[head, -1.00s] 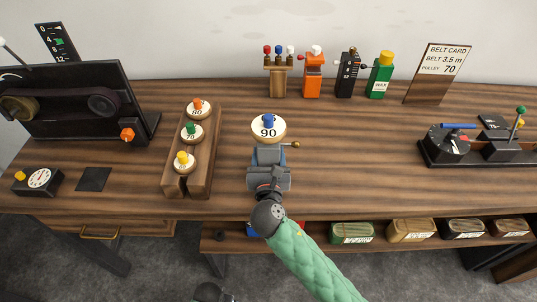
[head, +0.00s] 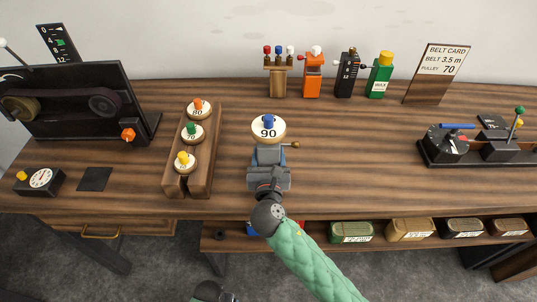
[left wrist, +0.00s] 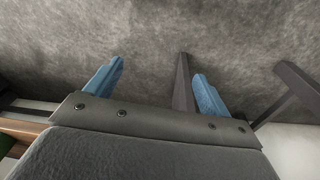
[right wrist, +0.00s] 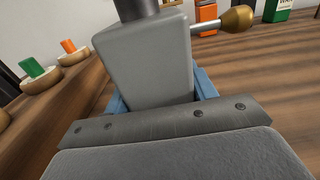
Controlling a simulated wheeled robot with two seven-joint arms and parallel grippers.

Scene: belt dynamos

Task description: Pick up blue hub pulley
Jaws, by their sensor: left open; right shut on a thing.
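The blue hub pulley (head: 268,128), a pale disc marked 90 with a blue hub, appears just above a grey block (head: 268,155) in the head view. The block has a brass-knobbed lever and a dark post on top. My right gripper (head: 268,168) is shut on this grey block, which stands between its blue fingers in the right wrist view (right wrist: 150,65). The pulley is out of the right wrist view, and I cannot tell how it is supported. My left gripper (left wrist: 155,85) is open and empty, with grey floor and table legs beyond it.
A wooden rack (head: 202,165) left of the block holds orange, green and yellow hub pulleys. A black belt machine (head: 70,105) stands at far left. A card (head: 437,75) reads belt 3.5 m, pulley 70. Bare table lies right of the block.

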